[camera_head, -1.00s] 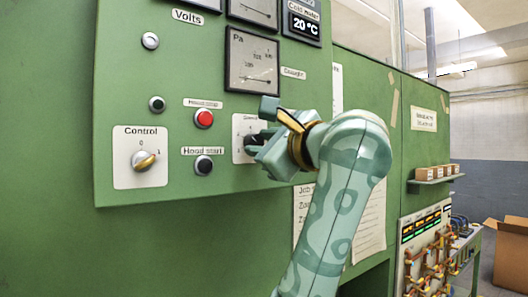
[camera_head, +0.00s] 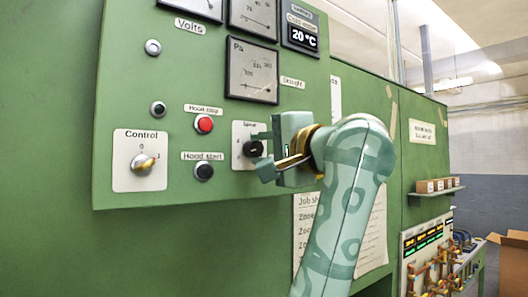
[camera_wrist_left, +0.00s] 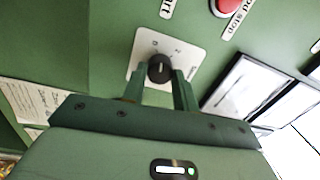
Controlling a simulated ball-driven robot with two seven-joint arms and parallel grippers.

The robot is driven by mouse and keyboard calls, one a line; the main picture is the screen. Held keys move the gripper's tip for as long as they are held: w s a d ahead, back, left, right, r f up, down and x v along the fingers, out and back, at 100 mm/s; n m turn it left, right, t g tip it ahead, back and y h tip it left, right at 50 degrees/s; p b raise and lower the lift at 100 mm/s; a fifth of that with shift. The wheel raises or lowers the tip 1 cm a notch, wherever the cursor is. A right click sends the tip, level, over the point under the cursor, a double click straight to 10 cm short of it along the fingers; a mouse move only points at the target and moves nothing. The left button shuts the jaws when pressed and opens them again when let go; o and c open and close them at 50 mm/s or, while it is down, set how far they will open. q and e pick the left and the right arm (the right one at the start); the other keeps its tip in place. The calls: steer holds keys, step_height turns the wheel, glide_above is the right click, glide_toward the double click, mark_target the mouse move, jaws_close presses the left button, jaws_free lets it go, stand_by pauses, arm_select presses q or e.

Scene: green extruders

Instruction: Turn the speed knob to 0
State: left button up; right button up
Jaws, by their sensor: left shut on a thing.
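The black speed knob (camera_head: 254,148) sits on a small white plate (camera_head: 238,161) on the green panel, right of the red button. The plate's label is too blurred to read surely. In the left wrist view the knob (camera_wrist_left: 160,69) shows face-on, on its tilted white plate (camera_wrist_left: 149,42), with a light pointer mark on its face. My left gripper (camera_head: 262,151) comes from the right and is shut on the knob, one finger on each side. Its fingers (camera_wrist_left: 160,87) also show in the left wrist view. The exact setting is unclear. My right gripper is not in view.
Left of the knob are the red stop button (camera_head: 204,124), a black Hood start button (camera_head: 204,171) and a Control switch (camera_head: 143,164) with a yellow lever. A square gauge (camera_head: 252,70) hangs above. Papers (camera_head: 308,228) are fixed below right.

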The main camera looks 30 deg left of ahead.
arm_select(q)
steer(key=shift+n, duration=1.2)
steer(key=shift+r, duration=0.1)
steer(key=o, duration=1)
steer(key=shift+w+a, duration=0.15)
steer(key=shift+b+v, duration=1.95)
steer(key=shift+v, duration=6.25)
steer(key=shift+w, duration=0.2)
